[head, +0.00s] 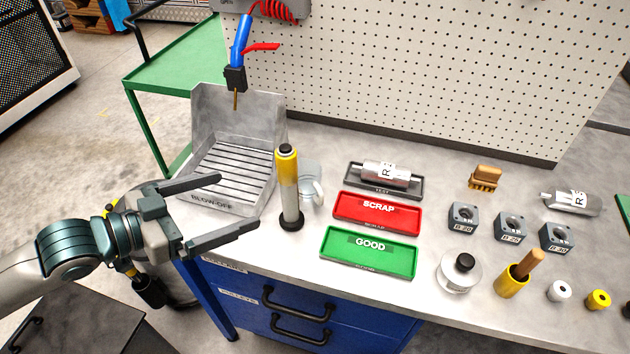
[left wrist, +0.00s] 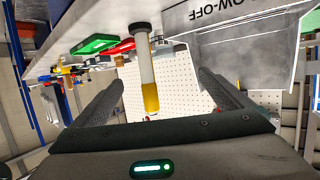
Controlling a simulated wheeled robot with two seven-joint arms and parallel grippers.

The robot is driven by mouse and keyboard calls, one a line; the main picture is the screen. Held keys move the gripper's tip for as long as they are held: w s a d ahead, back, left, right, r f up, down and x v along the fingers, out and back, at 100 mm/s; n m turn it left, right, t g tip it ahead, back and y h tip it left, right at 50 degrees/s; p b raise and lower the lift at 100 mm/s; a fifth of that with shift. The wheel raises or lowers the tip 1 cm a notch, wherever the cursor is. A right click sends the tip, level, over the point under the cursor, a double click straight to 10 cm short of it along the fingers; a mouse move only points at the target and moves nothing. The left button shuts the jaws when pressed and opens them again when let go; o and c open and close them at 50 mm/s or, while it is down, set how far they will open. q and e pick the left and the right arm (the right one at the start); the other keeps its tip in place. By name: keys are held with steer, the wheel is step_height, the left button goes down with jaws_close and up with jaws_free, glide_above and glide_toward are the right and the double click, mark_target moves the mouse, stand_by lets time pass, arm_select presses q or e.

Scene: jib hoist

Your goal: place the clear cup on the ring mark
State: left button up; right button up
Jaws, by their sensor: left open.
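The clear cup (head: 311,180) stands on the bench, just behind and to the right of a tall yellow and grey cylinder with a black base, which partly hides it. In the left wrist view it seems to show faintly beside that cylinder, too unclear to be sure. My left gripper (head: 239,202) is open and empty, its fingers pointing right toward the cylinder, apart from it and from the cup. The fingers also frame the cylinder in the left wrist view (left wrist: 161,80). I cannot make out the ring mark. My right gripper is not in view.
The tall cylinder (head: 289,190) stands between my left gripper and the cup. A metal blow-off tray (head: 248,118) is behind the gripper. A red SCRAP tray (head: 377,214) and green GOOD tray (head: 368,252) lie right of the cup. Several blocks and small parts fill the right side.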

arm_select(q)
steer(key=shift+s+a, duration=0.1)
steer(key=p, duration=0.2)
glide_toward(299, 179)
steer(key=x, duration=0.3)
steer(key=shift+r, duration=0.1)
steer(key=shift+p+x, duration=0.35)
steer(key=shift+x, duration=0.5)
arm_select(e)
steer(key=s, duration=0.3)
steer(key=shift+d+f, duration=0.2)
